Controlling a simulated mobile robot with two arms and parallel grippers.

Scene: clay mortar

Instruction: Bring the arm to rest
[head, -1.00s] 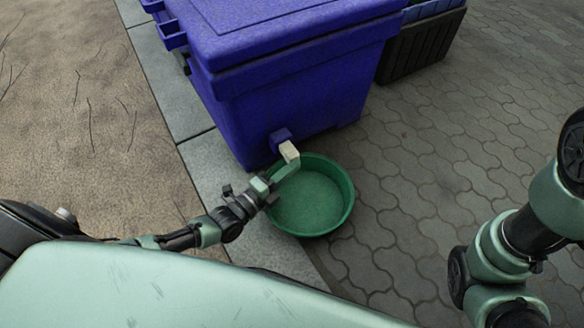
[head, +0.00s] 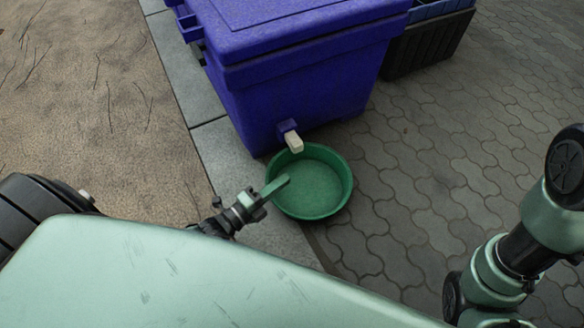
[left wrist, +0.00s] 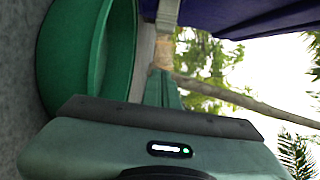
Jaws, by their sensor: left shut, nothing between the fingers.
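My left gripper (head: 276,187) is shut and empty. In the head view its green fingers show over the near left rim of the green basin (head: 309,182), apart from the beige tap (head: 293,142) on the purple box. In the left wrist view the fingers (left wrist: 161,85) point toward the tap (left wrist: 163,52), with the basin (left wrist: 118,50) on the left. Part of my right arm shows at the right of the head view, but its gripper is out of view.
The large purple box (head: 300,80) stands just behind the basin. A dark crate (head: 428,45) stands beyond it at the upper right. Grey paving (head: 440,150) lies clear to the right; a stone kerb (head: 225,150) and brown ground (head: 90,90) lie to the left.

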